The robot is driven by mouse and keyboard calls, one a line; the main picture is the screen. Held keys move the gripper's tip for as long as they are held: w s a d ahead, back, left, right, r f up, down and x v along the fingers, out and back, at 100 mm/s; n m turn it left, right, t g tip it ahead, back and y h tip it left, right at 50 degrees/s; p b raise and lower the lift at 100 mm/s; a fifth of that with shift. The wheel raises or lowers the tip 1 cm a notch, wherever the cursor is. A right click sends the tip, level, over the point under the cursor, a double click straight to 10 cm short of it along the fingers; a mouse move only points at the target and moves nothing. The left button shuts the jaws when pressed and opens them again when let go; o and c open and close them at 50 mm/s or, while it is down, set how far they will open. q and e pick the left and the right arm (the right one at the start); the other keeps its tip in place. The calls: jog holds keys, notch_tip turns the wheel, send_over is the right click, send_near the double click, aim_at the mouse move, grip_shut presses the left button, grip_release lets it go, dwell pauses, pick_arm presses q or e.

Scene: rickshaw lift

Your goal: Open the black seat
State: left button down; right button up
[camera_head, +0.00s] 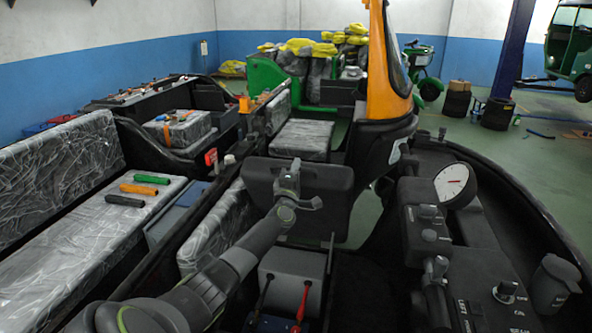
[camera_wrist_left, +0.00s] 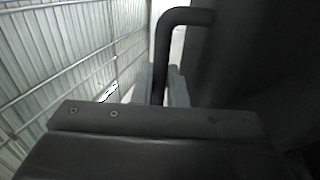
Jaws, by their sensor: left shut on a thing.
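The black seat (camera_head: 335,188) is a dark panel standing raised in the middle of the head view. The compartment in front of it is exposed and holds a grey box (camera_head: 290,270) with a red and a black cable. My left gripper (camera_head: 308,203) is in front of the seat panel, and part of the panel is hidden behind it. In the left wrist view, my left gripper (camera_wrist_left: 166,88) is shut on a black bent bar (camera_wrist_left: 187,17); whether this bar belongs to the seat is hard to tell there. My right gripper is not in view.
A dashboard with a round gauge (camera_head: 455,184) and several knobs stands at the right. A grey wrapped bench (camera_head: 85,225) at the left holds green, orange and black pieces. An orange frame post (camera_head: 385,70) rises behind the seat. Open floor shows at the back right.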

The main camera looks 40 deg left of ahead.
pick_arm(q)
jog(key=shift+f, duration=0.1)
jog(key=s+d+f+t+b, duration=0.1)
jog(key=s+d+f+b, duration=0.2)
jog(key=s, duration=0.2)
jog(key=shift+s+f+y+b, duration=0.35)
jog(key=shift+s+y, duration=0.05)
jog(key=shift+d, duration=0.1)
jog(key=c, duration=1.6)
grip_release()
jog(key=shift+o, duration=0.2)
jog(key=b+v, duration=0.2)
jog(key=v, duration=1.5)
jog(key=shift+f, duration=0.25)
